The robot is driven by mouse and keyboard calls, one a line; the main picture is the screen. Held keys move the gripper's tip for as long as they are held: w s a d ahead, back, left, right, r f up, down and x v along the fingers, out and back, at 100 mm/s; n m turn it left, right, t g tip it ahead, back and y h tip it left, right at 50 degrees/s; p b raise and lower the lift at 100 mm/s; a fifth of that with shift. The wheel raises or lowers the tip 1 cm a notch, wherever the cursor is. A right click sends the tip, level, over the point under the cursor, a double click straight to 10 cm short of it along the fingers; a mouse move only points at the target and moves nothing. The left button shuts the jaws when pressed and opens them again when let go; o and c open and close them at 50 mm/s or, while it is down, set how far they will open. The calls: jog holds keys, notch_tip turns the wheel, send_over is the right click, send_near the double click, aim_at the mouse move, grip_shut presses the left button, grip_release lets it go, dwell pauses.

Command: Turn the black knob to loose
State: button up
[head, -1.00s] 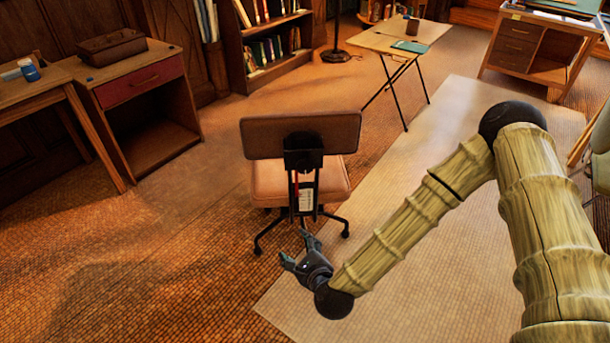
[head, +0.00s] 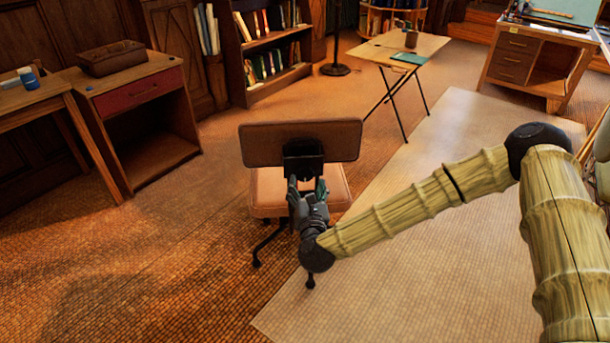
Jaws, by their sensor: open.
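The office chair has a brown backrest (head: 260,143) and a tan seat (head: 268,190), with its back facing me. A black bracket (head: 303,158) sits at the lower middle of the backrest. I cannot make out the black knob as a separate part; it may be in this dark area or hidden. My gripper (head: 307,187) is open and empty, fingers pointing up, just below the bracket and in front of the chair's post. It hides most of the post. I cannot tell whether it touches the chair.
A folding table (head: 432,47) with a cup and a green book stands behind the chair. A cabinet with a red drawer (head: 142,92) is at the left, a bookcase (head: 235,70) at the back. A pale mat (head: 440,240) lies at the right. The floor left of the chair is clear.

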aim_at(305, 177)
jog(key=shift+w+a, duration=0.15)
jog(key=shift+w, duration=1.35)
jog(key=shift+w+a, duration=0.15)
jog(key=shift+w, duration=1.35)
jog(key=shift+c, duration=0.3)
jog(key=c, duration=1)
